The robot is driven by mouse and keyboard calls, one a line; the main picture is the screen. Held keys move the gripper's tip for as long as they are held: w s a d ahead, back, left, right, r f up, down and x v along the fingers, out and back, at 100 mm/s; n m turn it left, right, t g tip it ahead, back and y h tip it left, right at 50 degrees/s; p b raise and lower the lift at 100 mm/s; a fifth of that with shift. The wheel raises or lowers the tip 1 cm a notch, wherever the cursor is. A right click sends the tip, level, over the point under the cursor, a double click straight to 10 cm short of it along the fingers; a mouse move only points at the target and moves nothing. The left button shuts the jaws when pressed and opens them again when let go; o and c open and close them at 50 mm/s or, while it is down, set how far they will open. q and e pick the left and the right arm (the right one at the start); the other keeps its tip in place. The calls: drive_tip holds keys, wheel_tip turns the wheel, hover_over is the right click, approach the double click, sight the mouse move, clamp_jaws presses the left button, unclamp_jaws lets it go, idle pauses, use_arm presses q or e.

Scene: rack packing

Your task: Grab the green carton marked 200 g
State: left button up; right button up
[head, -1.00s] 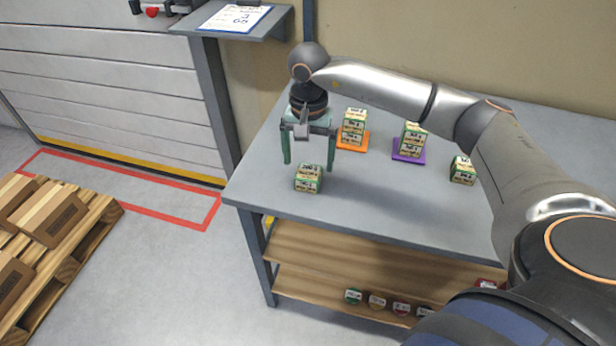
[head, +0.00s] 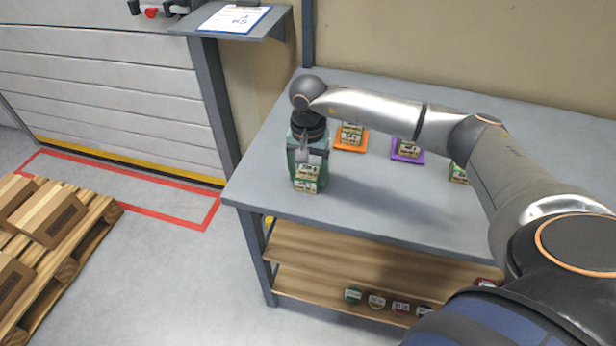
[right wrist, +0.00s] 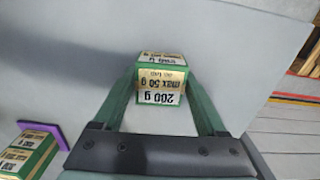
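The green carton marked 200 g (head: 306,180) is near the left front of the grey table. In the right wrist view the carton (right wrist: 162,78) sits between the two green fingers, its cream labels reading 200 g and max 50 g. My right gripper (head: 307,177) points down over it, with a finger against each side. It looks shut on the carton. I cannot tell whether the carton is clear of the tabletop. My left gripper is not in view.
Behind, cartons stand on an orange mat (head: 350,148) and a purple mat (head: 408,157). Another carton (head: 458,174) is partly hidden by my right arm. The table's (head: 258,165) left and front edges are close to the gripper. Several round items lie on the lower shelf (head: 320,303).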

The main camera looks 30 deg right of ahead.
clamp_jaws()
idle(0.4)
drive_tip(key=shift+r, duration=0.1)
